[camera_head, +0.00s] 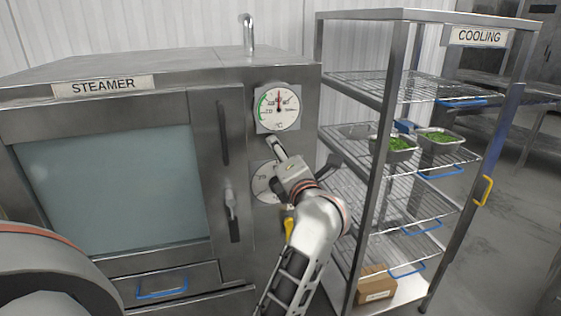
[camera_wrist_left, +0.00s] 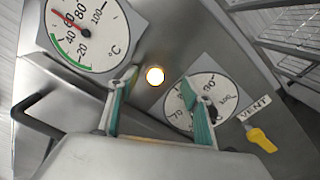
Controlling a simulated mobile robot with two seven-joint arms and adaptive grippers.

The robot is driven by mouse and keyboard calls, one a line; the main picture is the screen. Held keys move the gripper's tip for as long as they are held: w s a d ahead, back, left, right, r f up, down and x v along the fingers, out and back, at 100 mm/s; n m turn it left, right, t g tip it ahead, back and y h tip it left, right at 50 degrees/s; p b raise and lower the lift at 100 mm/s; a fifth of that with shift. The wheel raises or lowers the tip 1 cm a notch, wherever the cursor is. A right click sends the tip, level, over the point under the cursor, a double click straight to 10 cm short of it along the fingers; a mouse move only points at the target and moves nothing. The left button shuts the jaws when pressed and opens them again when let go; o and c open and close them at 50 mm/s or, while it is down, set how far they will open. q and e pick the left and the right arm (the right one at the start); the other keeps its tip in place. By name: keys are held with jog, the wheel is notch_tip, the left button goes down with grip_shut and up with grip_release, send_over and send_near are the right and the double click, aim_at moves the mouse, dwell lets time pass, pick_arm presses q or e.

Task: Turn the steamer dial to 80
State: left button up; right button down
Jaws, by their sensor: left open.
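The steamer (camera_head: 215,75) fills the left of the head view. Its round white dial (camera_head: 261,184) sits low on the front panel, partly behind my left gripper (camera_head: 279,158). In the left wrist view the dial (camera_wrist_left: 228,92) shows marks such as 70, 90 and 100. My left gripper (camera_wrist_left: 157,100) is open, its green-padded fingers apart. One finger overlaps the dial face and the other is off to its left over the panel. The dial's setting is hidden, and I cannot tell whether the finger touches it. My right gripper is not in view.
A temperature gauge (camera_head: 278,107) with a red needle sits above the dial. A lit white lamp (camera_wrist_left: 155,75) lies between them. A yellow vent handle (camera_wrist_left: 262,140) is beside the dial. The steamer door handle (camera_head: 231,212) is left; the cooling rack (camera_head: 385,110) stands right.

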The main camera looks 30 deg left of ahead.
pick_arm(q)
jog(key=shift+f, duration=0.15)
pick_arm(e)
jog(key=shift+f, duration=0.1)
pick_arm(q)
jog(key=s+d+f+n+b, duration=0.3)
jog(key=f+n+b, duration=0.2)
jog(key=n, duration=0.4)
jog(key=s+d+f+n+b, duration=0.3)
jog(key=f+n+b, duration=0.15)
jog(key=n, duration=0.55)
jog(key=p+x, duration=0.1)
jog(key=x, duration=0.6)
jog(key=shift+w, duration=0.4)
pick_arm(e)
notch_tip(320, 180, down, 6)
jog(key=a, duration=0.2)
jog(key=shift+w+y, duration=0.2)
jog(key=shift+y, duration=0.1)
pick_arm(q)
jog(key=shift+a+f, duration=0.1)
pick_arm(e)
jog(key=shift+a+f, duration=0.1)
